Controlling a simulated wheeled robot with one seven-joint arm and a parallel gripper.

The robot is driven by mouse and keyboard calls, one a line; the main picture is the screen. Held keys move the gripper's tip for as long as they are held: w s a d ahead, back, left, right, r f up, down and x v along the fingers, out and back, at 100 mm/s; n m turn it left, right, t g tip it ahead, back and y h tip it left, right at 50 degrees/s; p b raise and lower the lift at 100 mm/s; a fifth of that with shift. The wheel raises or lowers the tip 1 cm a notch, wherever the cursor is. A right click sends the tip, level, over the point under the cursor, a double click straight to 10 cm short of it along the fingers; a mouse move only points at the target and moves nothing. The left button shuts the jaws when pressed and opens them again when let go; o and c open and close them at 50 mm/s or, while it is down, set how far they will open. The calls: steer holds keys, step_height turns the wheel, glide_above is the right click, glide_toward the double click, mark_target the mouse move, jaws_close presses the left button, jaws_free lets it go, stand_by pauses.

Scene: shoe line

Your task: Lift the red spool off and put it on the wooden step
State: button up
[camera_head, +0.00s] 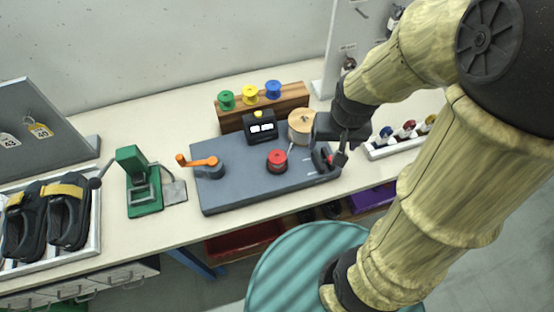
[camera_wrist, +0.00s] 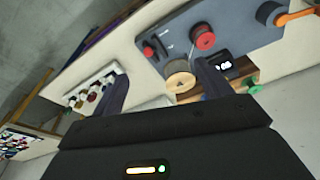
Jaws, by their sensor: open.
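The red spool (camera_head: 277,158) sits upright on a dark round base on the grey board (camera_head: 240,190), right of its middle. It also shows in the wrist view (camera_wrist: 203,37), beyond the tip of the right finger. My gripper (camera_head: 331,157) is open and empty above the board's right end, to the right of the red spool and apart from it. The wooden step (camera_head: 231,124) stands behind the board, with a green spool (camera_head: 227,99), a yellow spool (camera_head: 250,95) and a blue spool (camera_head: 273,89) along it. Some bare wood shows at its right end.
A tan wooden reel (camera_head: 301,130) and a black box with two lit windows (camera_head: 262,128) stand between red spool and step. An orange-handled crank (camera_head: 205,163) is at the board's left. A green press (camera_head: 139,185) stands further left. A white tray (camera_head: 376,154) lies right.

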steer(key=w+a+f+m+g, duration=0.1)
steer(key=w+a+f+m, duration=0.15)
steer(key=w+a, duration=0.4)
steer(key=m+g, duration=0.1)
glide_above(279, 157)
step_height(279, 157, down, 4)
steer(key=shift+r, duration=0.2)
step_height(279, 157, down, 12)
steer(key=shift+w+d+f+p, duration=0.1)
steer(key=shift+w+d+p, duration=0.05)
steer(key=shift+p, duration=1.1)
steer(key=shift+a+f, duration=0.1)
steer(key=shift+a, duration=0.1)
